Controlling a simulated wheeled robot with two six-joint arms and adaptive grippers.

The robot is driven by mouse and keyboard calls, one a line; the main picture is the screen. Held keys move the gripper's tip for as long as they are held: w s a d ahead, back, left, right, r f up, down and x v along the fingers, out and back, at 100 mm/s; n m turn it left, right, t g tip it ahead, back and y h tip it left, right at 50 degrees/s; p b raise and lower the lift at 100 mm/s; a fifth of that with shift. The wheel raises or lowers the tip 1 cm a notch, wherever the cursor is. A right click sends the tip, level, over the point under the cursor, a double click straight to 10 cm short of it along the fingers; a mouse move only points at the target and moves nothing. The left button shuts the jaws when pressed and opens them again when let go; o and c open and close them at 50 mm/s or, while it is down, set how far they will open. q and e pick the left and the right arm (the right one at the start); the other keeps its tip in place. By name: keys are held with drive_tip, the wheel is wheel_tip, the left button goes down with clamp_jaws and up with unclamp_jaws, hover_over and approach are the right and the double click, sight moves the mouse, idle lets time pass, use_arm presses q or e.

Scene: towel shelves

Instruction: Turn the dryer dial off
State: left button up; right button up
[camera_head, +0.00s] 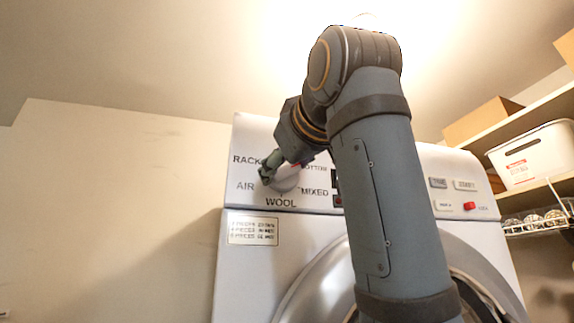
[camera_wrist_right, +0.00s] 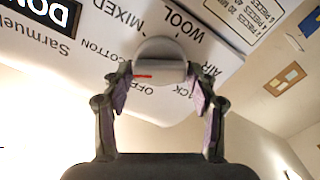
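The dryer (camera_head: 300,220) is a white machine with a round door and a control panel. Its dial (camera_wrist_right: 160,68) is a pale round knob with a red mark toward the OFF and COTTON side in the right wrist view. In the head view the dial (camera_head: 286,181) is partly hidden by my right gripper (camera_head: 268,170). In the wrist view my right gripper (camera_wrist_right: 160,82) has one finger on each side of the dial, and the fingertips appear to touch its sides. Labels OFF, COTTON, MIXED, WOOL, AIR and RACK surround it. My left gripper is not in view.
My right arm crosses the dryer's front and hides the panel's middle. Panel buttons, one red (camera_head: 469,206), sit at the right. Shelves at the right hold a cardboard box (camera_head: 484,120) and a white bin (camera_head: 533,155). The left wall side is clear.

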drive_tip(key=c, duration=0.6)
drive_tip(key=shift+c, duration=0.2)
drive_tip(key=shift+n, duration=0.4)
drive_tip(key=n+b, duration=0.1)
drive_tip(key=n, duration=0.3)
drive_tip(key=shift+f+n+b, duration=0.1)
drive_tip(key=shift+n+b, duration=0.25)
drive_tip(key=shift+n, duration=0.05)
drive_tip(key=n+b, duration=0.1)
drive_tip(key=n, duration=0.5)
drive_tip(key=shift+f, duration=0.1)
drive_tip(key=shift+a, duration=0.1)
drive_tip(key=o, duration=1.2)
drive_tip(key=shift+c, duration=0.2)
